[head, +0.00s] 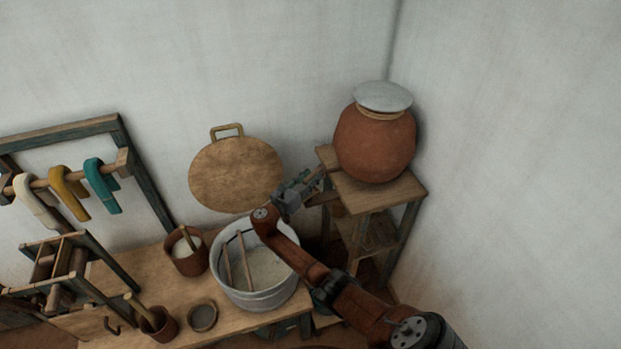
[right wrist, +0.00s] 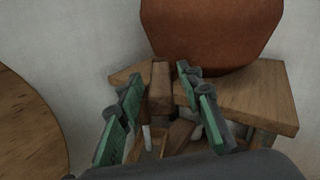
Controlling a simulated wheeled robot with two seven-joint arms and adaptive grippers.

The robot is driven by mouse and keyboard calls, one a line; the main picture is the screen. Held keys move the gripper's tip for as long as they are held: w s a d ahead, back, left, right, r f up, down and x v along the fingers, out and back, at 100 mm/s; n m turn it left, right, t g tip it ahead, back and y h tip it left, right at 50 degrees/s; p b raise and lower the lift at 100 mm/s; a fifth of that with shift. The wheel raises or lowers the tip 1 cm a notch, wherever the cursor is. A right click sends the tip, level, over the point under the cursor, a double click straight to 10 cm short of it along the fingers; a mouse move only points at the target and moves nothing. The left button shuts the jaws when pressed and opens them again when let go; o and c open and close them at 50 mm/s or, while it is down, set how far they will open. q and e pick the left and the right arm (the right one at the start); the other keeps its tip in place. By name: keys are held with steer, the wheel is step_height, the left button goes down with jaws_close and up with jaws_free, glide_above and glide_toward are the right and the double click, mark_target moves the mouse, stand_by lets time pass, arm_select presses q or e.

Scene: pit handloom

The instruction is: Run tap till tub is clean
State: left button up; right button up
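The tub (head: 254,298) is a pale grey round vessel on the wooden bench, with whitish, speckled contents and thin wooden sticks across its inside. A brown clay pot (head: 375,143) stands on a wooden stand to its right; it also shows in the right wrist view (right wrist: 210,30). A wooden piece that looks like the tap (right wrist: 160,88) sticks out below the pot towards the camera. My right gripper (head: 312,181) is open, with its green-padded fingers on either side of this piece in the right wrist view; I cannot tell whether they touch it. My left gripper is not in view.
A grey lid (head: 382,96) covers the pot. A round wooden board (head: 236,175) leans on the wall behind the tub. A brown pot (head: 188,255), a small bowl (head: 203,316) and a cup (head: 160,325) stand left of the tub. A rack (head: 75,180) holds coloured yarn hanks.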

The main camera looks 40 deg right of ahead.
steer(key=v, duration=1.2)
steer(key=shift+s, duration=0.1)
steer(key=shift+c, duration=0.4)
